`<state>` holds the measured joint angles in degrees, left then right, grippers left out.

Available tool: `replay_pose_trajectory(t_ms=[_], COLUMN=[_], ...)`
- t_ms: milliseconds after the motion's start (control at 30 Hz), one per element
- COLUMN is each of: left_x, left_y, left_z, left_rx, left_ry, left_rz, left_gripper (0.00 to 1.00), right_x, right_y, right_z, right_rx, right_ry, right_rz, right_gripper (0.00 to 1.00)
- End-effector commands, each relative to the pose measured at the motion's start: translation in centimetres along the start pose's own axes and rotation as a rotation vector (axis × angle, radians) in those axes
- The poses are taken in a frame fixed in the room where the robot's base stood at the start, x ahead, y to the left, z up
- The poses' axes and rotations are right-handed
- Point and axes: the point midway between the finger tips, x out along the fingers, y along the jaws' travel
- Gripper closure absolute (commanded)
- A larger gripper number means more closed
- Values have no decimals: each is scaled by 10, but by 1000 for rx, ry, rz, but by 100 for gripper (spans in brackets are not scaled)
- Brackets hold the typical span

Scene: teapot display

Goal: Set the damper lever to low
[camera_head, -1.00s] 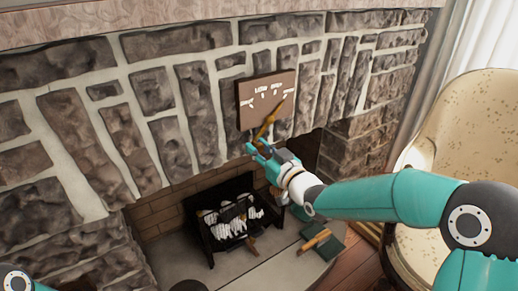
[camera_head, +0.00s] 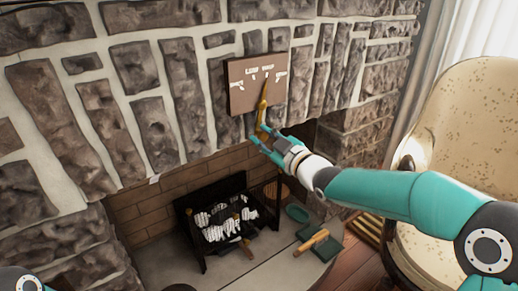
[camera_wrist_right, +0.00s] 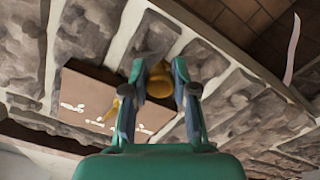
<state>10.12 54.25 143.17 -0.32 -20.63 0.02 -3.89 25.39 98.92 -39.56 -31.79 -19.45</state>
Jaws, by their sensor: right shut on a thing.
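The damper lever (camera_head: 264,104) is a brass handle hanging from a brown plate (camera_head: 241,97) with white markings on the stone fireplace front. It stands nearly upright in the head view, its upper end just right of the plate's middle. My right gripper (camera_head: 261,136) is shut on the lever's lower end. In the right wrist view, the rounded brass end (camera_wrist_right: 159,83) shows between the two fingers, and the plate (camera_wrist_right: 88,92) lies behind to the left. My left gripper is out of view.
Below is the firebox with a black grate (camera_head: 205,250) holding logs. A brush with a wooden handle (camera_head: 312,241) and a green dustpan (camera_head: 326,252) lie on the hearth (camera_head: 272,268). A cream armchair (camera_head: 465,120) stands at the right.

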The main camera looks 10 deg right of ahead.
Motion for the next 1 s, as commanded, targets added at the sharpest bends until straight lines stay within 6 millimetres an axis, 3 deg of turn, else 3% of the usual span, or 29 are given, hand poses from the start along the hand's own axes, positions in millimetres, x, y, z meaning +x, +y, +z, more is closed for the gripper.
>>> replay_pose_trajectory(t_ms=[100, 500, 1000], left_x=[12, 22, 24], left_y=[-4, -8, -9], left_z=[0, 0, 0], left_rx=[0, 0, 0], left_ry=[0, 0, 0], left_rz=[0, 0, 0], left_gripper=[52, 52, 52], right_x=[0, 1, 1], right_y=[5, 22, 27], right_z=[8, 16, 19], right_rx=[-111, -389, -471], right_ry=[2, 0, -1], right_rz=[1, -4, -8], right_gripper=[100, 100, 100])
